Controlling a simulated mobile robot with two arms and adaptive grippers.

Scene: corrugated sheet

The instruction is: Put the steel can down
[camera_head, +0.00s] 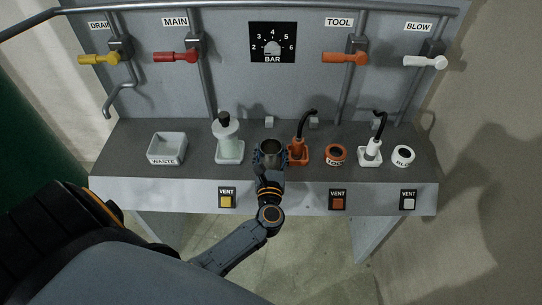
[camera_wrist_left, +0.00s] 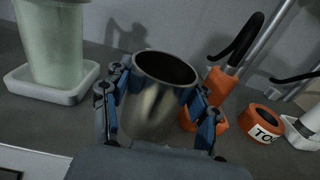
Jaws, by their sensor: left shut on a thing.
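The steel can (camera_head: 270,147) is an open-topped metal cylinder with a dark inside. It is upright at the middle of the grey bench. My left gripper (camera_head: 270,158) has its fingers around the can, one on each side. In the left wrist view the can (camera_wrist_left: 158,100) sits between the blue-padded fingers of my left gripper (camera_wrist_left: 160,115). The can's lower part is hidden by the gripper, so I cannot tell whether its base touches the bench (camera_head: 190,133). My right gripper does not show.
A pale bottle in a tray (camera_head: 229,140) and the waste tray (camera_head: 167,148) stand left of the can. Close on its right is an orange-based tool with a black hose (camera_head: 300,150). An orange tape-like ring (camera_head: 336,154), a white-based tool (camera_head: 371,151) and a white ring (camera_head: 403,156) follow.

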